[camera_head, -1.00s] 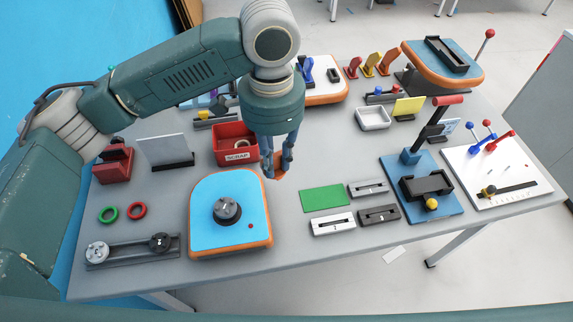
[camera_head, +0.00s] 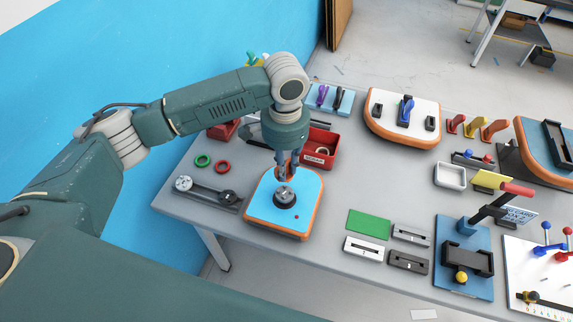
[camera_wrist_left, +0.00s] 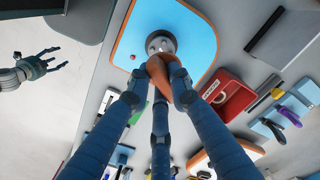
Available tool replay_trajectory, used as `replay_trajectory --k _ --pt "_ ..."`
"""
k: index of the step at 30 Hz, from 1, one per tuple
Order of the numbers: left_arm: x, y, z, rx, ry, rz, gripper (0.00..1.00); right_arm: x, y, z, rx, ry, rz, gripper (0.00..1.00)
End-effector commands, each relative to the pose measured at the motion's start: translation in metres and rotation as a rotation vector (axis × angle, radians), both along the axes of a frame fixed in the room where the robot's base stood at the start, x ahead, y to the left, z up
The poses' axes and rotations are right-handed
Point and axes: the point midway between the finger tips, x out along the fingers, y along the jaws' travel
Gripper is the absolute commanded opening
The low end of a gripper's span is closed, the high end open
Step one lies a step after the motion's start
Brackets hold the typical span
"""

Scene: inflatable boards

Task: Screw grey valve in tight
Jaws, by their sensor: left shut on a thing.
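The blue board (camera_head: 260,215) with an orange edge lies at the near left of the table. The grey valve (camera_head: 286,199) with its dark round base stands on it. In the left wrist view the round grey valve (camera_wrist_left: 160,40) shows just beyond the fingertips. My left gripper (camera_head: 286,173) points down just above the valve. Its fingers are shut on an orange piece (camera_wrist_left: 183,88), which hides part of the valve. I cannot tell whether that piece touches the valve. My right gripper (camera_wrist_left: 55,60) shows only in the left wrist view, empty, with spread fingers, over the floor.
A rail (camera_head: 207,193) with a light grey and a dark round part lies left of the board. Green (camera_head: 203,160) and red (camera_head: 223,167) rings lie behind it. A red bin (camera_head: 329,143) stands behind right. Bare table lies between the board and the green plate (camera_head: 369,224).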

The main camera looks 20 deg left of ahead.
Motion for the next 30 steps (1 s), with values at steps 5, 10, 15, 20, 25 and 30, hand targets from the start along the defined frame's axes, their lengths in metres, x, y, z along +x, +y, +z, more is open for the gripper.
replay_trajectory --k 5,10,15,20,25,30 --pt "-0.001 0.0 0.002 0.0 0.004 -0.001 0.0 0.0 -0.011 0.015 -0.012 -0.001 -0.002 0.6" --pt "-0.001 0.0 -0.021 0.0 0.001 -0.001 0.0 0.001 -0.017 0.004 -0.019 -0.001 -0.005 0.6" --pt "-0.001 0.0 -0.037 0.0 0.002 -0.001 0.0 0.0 -0.017 -0.001 -0.019 0.0 -0.005 0.6" --pt "-0.001 0.0 -0.049 0.0 0.001 -0.001 0.0 0.0 -0.016 -0.004 -0.018 0.0 -0.005 0.6" --pt "-0.001 0.0 -0.056 0.0 0.001 -0.002 0.0 0.0 -0.011 -0.006 -0.013 0.0 -0.004 0.6" --pt "-0.001 0.0 -0.058 0.0 0.0 -0.002 0.0 0.0 -0.005 -0.006 -0.005 0.001 -0.003 0.6"
